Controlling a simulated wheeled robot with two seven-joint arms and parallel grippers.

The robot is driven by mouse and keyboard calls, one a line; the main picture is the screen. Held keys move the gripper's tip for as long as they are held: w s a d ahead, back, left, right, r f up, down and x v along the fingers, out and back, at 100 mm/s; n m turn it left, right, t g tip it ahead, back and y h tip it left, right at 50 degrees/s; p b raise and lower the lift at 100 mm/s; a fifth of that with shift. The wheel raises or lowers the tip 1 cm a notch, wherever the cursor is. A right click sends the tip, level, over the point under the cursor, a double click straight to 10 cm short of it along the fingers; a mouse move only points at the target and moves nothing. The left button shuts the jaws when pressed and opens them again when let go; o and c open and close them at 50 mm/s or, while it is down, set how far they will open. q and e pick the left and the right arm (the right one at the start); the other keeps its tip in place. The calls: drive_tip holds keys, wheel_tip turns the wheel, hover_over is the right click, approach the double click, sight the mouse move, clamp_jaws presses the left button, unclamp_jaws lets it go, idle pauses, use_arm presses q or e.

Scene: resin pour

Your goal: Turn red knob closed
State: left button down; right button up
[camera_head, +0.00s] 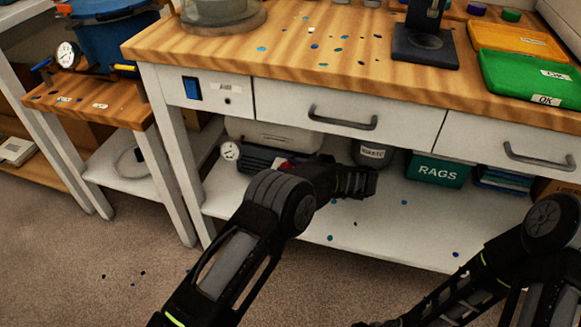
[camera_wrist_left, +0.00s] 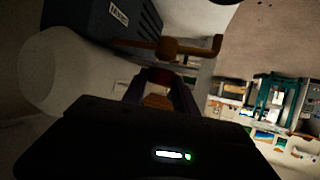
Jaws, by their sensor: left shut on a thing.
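The red knob (camera_wrist_left: 160,75) shows dark red between the fingertips of my left gripper (camera_wrist_left: 160,82) in the left wrist view. The gripper is shut on it. In the head view my left arm reaches under the workbench to the pump (camera_head: 250,157) on the lower shelf, and a small red patch shows beside it. My own arm hides the fingertips and most of the knob there. An orange-brown handle (camera_wrist_left: 185,48) lies just beyond the knob in the wrist view. My right arm is at the lower right of the head view; its gripper does not show.
A gauge (camera_head: 230,150) sits at the pump's left. A dark can (camera_head: 372,153) and a green RAGS box (camera_head: 438,170) stand to the right on the lower shelf (camera_head: 400,225). The bench drawers (camera_head: 350,108) hang above my left arm. The shelf's front is mostly clear.

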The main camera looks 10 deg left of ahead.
use_arm(q)
drive_tip(key=c, duration=1)
unclamp_jaws()
drive_tip(key=shift+a, duration=0.1)
drive_tip(key=shift+r, duration=0.1)
drive_tip(key=p+v, duration=0.2)
drive_tip(key=v, duration=0.5)
drive_tip(key=shift+d, duration=0.35)
drive_tip(key=shift+s+r, duration=0.1)
